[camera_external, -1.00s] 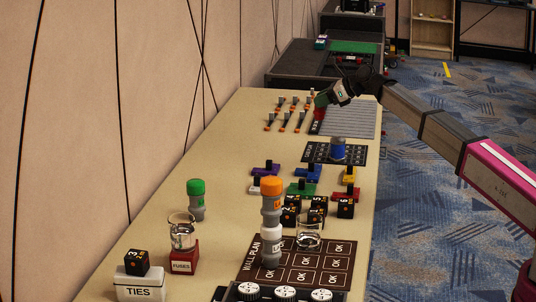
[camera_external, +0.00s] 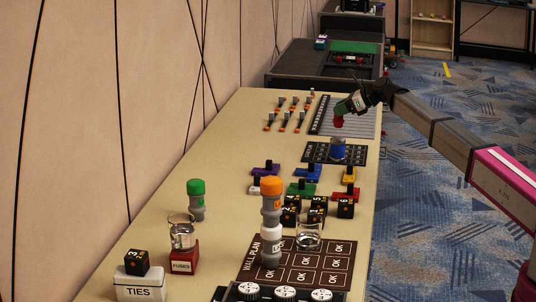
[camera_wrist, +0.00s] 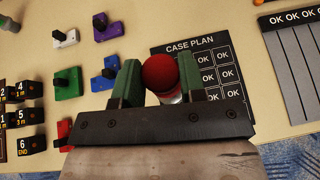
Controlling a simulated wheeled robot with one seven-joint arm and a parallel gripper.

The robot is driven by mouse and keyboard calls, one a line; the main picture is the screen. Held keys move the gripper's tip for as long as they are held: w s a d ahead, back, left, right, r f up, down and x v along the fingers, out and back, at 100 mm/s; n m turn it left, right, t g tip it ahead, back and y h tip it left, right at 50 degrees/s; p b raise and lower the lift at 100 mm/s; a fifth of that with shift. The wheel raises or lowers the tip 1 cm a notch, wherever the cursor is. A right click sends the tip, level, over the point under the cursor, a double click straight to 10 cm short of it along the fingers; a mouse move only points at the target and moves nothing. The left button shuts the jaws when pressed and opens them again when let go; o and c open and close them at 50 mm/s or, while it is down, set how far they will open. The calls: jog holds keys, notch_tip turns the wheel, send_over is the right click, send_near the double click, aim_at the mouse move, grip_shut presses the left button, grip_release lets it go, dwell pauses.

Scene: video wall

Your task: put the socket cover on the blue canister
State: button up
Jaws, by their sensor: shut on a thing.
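The socket cover (camera_wrist: 160,71) is a rounded red piece between the green fingers of my gripper (camera_wrist: 159,78) in the wrist view. In the external view the red cover (camera_external: 339,121) hangs below my gripper (camera_external: 345,109), which is shut on it. The blue canister (camera_external: 337,150) stands upright on the dark case plan mat (camera_external: 316,153). The cover appears above the canister, with a visible gap between them. In the wrist view the mat (camera_wrist: 212,52) shows behind the fingers, and I cannot make out the canister's blue body.
Colored blocks with black knobs (camera_external: 300,189) and black numbered cubes (camera_external: 345,208) stand nearer the camera. A grey striped panel (camera_external: 350,118) lies beyond the mat. A tall orange-topped stack (camera_external: 271,222), a green-topped canister (camera_external: 196,201) and glass jars (camera_external: 309,234) stand farther forward.

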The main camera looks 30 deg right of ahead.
aim_at(341, 119)
jog(key=shift+f, duration=1.95)
jog(key=shift+f, duration=0.1)
jog(key=o, duration=0.9)
jog(key=v, duration=1.2)
